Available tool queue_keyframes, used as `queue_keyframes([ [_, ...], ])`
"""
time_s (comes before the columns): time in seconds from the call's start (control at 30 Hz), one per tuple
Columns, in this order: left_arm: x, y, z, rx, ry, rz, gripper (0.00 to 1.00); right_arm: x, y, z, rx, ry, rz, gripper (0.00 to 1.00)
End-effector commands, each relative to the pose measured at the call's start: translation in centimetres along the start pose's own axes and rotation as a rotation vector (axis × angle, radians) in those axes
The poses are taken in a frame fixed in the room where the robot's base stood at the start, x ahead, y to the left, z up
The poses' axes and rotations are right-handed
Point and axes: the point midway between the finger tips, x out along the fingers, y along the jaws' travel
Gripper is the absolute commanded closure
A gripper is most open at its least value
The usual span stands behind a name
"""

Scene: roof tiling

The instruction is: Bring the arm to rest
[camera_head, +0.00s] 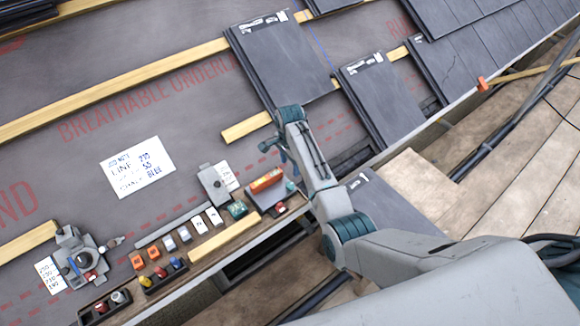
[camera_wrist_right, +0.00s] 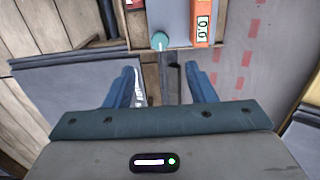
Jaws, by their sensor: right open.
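My right arm reaches in from the lower right in the head view. Its gripper (camera_head: 273,150) is above the roof underlay, just below a dark tile (camera_head: 280,62). In the right wrist view the two blue fingers of the gripper (camera_wrist_right: 162,85) stand apart with nothing between them. A grey box with a teal knob (camera_wrist_right: 160,40) and an orange device with a small display (camera_wrist_right: 203,28) lie beyond the fingertips. My left gripper is not in view.
Several dark tiles (camera_head: 380,100) lie on wooden battens (camera_head: 110,88). A ledge (camera_head: 205,262) below the arm carries small coloured parts and an orange-red tool (camera_head: 266,180). A handwritten note (camera_head: 137,167) lies on the underlay. Wooden scaffold boards (camera_head: 505,150) are at right.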

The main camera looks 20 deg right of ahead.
Motion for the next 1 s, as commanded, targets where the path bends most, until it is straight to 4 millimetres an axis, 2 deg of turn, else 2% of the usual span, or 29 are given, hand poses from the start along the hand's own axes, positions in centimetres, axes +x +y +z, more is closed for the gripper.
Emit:
queue_keyframes([
  [0.43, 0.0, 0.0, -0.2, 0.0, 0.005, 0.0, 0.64, 0.1, 0.1, 0.0, -0.002, 0.0, 0.0, 0.5],
  [0.57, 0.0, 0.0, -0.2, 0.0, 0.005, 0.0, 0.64, 1.1, 1.8, -0.2, -0.042, 0.006, -0.008, 0.5],
  [0.67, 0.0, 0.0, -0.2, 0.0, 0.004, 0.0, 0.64, 2.4, 4.8, -0.4, -0.12, 0.022, -0.026, 0.5],
  [0.8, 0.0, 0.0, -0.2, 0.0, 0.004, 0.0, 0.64, 3.7, 10.8, -0.5, -0.285, 0.058, -0.057, 0.5],
  [1.0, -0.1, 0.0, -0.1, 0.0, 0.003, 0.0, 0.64, 3.6, 19.7, 0.3, -0.544, 0.129, -0.09, 0.5],
])
